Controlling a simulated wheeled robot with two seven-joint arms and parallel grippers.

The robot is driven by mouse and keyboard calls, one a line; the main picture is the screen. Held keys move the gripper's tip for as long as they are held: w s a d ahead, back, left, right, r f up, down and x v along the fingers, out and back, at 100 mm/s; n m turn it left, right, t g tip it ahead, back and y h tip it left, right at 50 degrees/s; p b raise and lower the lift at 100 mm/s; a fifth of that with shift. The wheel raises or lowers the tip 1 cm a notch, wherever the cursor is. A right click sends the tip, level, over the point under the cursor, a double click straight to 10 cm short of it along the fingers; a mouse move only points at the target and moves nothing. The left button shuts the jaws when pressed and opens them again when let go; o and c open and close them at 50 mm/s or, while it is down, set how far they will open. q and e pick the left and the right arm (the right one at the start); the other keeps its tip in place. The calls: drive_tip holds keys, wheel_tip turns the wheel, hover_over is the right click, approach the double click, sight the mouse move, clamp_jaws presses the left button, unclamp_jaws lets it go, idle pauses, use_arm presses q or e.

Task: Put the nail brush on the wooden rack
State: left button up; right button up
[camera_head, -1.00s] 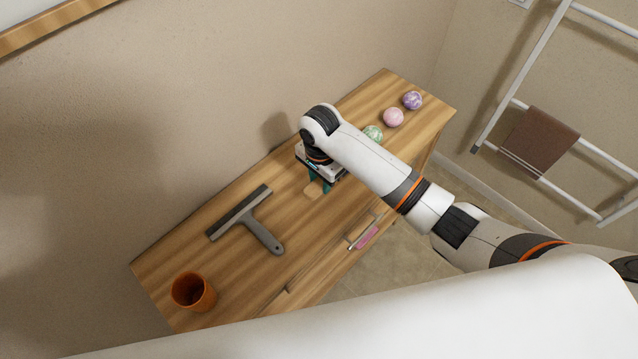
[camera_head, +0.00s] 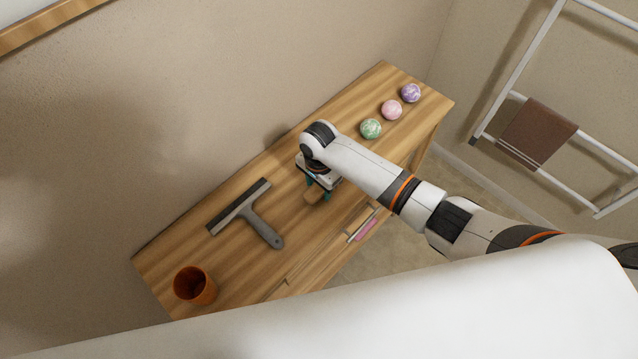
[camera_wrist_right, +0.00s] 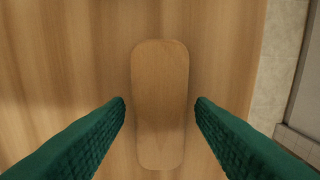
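The nail brush (camera_head: 313,196) is a small, light-brown oblong block with rounded ends, at the middle of the wooden dresser top. The right wrist view shows it (camera_wrist_right: 160,95) lengthwise between the fingers. My right gripper (camera_head: 319,188) reaches down at the brush. Its two green fingers (camera_wrist_right: 160,102) stand apart, one on each side of the brush, with a narrow gap showing at both sides. It is open. The brush's underside is hidden. I cannot make out a separate wooden rack in these views. My left gripper is not in view.
On the dresser (camera_head: 225,275) lie a grey squeegee (camera_head: 247,214), an orange cup (camera_head: 194,286) and green (camera_head: 371,128), pink (camera_head: 392,109) and purple (camera_head: 411,93) balls. A pink item (camera_head: 366,230) shows by the front edge. A brown towel (camera_head: 537,133) hangs on a white ladder rail at right.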

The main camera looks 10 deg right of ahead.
sight(319, 188)
wheel_tip(319, 188, up, 12)
drive_tip(key=shift+r+b, duration=0.2)
drive_tip(key=shift+b, duration=0.6)
